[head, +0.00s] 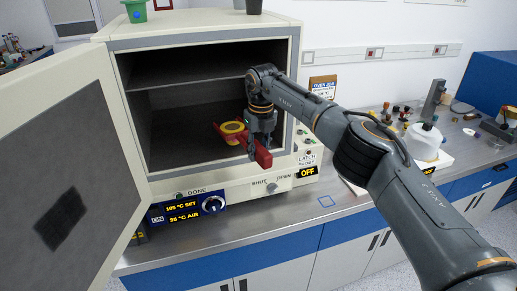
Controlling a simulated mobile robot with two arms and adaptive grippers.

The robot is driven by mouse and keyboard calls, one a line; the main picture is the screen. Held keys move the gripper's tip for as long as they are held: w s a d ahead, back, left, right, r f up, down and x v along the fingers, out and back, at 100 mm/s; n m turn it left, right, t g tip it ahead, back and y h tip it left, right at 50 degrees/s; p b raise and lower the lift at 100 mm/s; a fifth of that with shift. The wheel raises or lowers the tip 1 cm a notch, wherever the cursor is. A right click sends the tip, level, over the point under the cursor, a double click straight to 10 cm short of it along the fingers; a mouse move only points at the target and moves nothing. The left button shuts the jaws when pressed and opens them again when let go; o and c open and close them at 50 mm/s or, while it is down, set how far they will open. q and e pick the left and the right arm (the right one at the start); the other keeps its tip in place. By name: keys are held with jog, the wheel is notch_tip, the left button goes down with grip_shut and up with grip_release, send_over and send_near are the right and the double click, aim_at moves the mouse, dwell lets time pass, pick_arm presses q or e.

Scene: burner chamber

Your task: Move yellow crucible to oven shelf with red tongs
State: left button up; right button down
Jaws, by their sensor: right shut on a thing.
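The yellow crucible (233,128) is inside the open oven (205,95), low in the chamber. It shows as a yellow ring with a dark middle. The red tongs (263,157) reach in from the front right, with red jaw parts at the left and below the crucible. My right gripper (262,138) is shut on the tongs' handle at the oven's mouth. Whether the crucible rests on the chamber floor or hangs in the tongs I cannot tell. A grey oven shelf (190,78) spans the chamber above the crucible. My left gripper is not in view.
The oven door (60,150) stands wide open to the left. The oven's front panel reads 105 °C set and 35 °C air. A green pot (135,11) is on top of the oven.

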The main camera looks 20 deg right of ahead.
jog(key=shift+f+b, duration=0.45)
jog(key=shift+f, duration=1.05)
dwell(0.4)
dwell(0.4)
jog(key=shift+r+p, duration=0.25)
jog(key=shift+p, duration=0.1)
dwell(0.4)
